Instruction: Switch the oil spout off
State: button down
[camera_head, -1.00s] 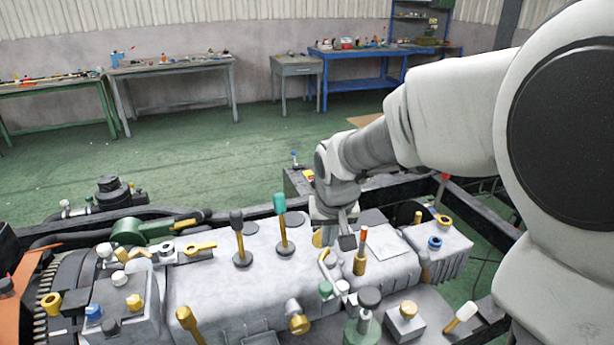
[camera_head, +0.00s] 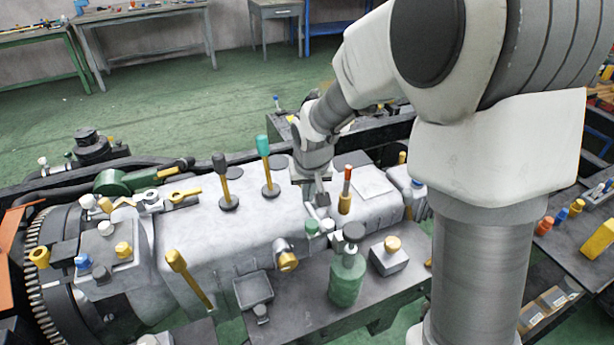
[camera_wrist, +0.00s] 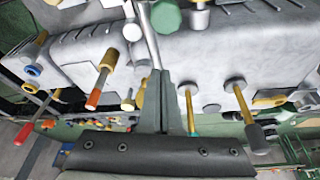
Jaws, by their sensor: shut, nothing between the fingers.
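A grey machine block (camera_head: 240,230) carries several levers, knobs and caps. No part is labelled as the oil spout, so I cannot tell for sure which it is. A thin silver pipe (camera_wrist: 147,38) runs down to my fingertips in the wrist view, beside a green round cap (camera_wrist: 166,16). The green cap also shows in the head view (camera_head: 312,226), just below my gripper (camera_head: 319,208). My gripper also shows in the wrist view (camera_wrist: 164,75). It is shut and empty, close to the pipe. I cannot tell whether they touch.
A red-tipped brass lever (camera_head: 345,192) stands right of my gripper. Teal (camera_head: 264,147) and dark (camera_head: 220,165) levers stand to its left. A green bottle-like part (camera_head: 346,278) is in front. Open green floor (camera_head: 210,90) lies behind the machine.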

jog(key=shift+x, duration=1.1)
jog(key=shift+s+f, duration=0.15)
jog(key=shift+f, duration=0.1)
jog(key=shift+s+d+r, duration=0.1)
jog(key=shift+s, duration=1.65)
jog(key=shift+s, duration=0.1)
